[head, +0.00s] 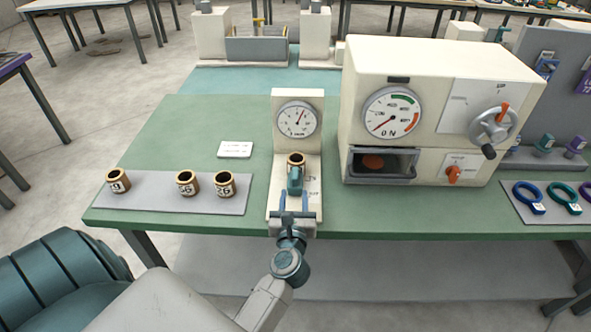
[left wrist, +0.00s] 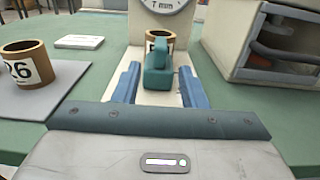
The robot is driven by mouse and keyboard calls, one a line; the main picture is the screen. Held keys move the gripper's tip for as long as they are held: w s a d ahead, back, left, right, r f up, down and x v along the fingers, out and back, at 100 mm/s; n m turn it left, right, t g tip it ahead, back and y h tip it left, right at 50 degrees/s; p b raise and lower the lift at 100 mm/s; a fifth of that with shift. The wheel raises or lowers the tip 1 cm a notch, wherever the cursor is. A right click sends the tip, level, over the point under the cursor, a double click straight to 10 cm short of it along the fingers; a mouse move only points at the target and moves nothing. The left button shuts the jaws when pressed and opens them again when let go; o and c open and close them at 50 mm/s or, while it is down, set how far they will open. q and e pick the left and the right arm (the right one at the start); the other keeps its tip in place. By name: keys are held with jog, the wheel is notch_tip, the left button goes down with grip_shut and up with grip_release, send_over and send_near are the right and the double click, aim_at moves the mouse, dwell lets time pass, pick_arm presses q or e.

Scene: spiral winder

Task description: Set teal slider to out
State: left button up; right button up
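The teal slider (head: 295,178) is a small upright teal block with a knob on the cream gauge stand (head: 279,205), in front of a brown ring cup (head: 296,160). In the left wrist view the slider (left wrist: 157,70) stands between the blue fingers of my left gripper (left wrist: 159,76), partly hiding the cup (left wrist: 168,39). The left gripper (head: 294,200) is open, its fingers on either side of the slider; gaps show between them and it, so it looks unheld. The out marking cannot be read. My right gripper is not in view.
A round gauge (head: 297,119) tops the stand. Numbered brown cups (head: 224,184) stand on a grey mat (head: 150,190) at left, near a white card (head: 235,149). A large cream machine (head: 435,100) stands close on the right. Coloured rings (head: 562,200) lie at far right.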

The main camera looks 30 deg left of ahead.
aim_at(296, 172)
pick_arm(q)
jog(key=p+x, duration=0.2)
jog(key=x, duration=0.8)
jog(key=shift+r, duration=0.1)
grip_shut()
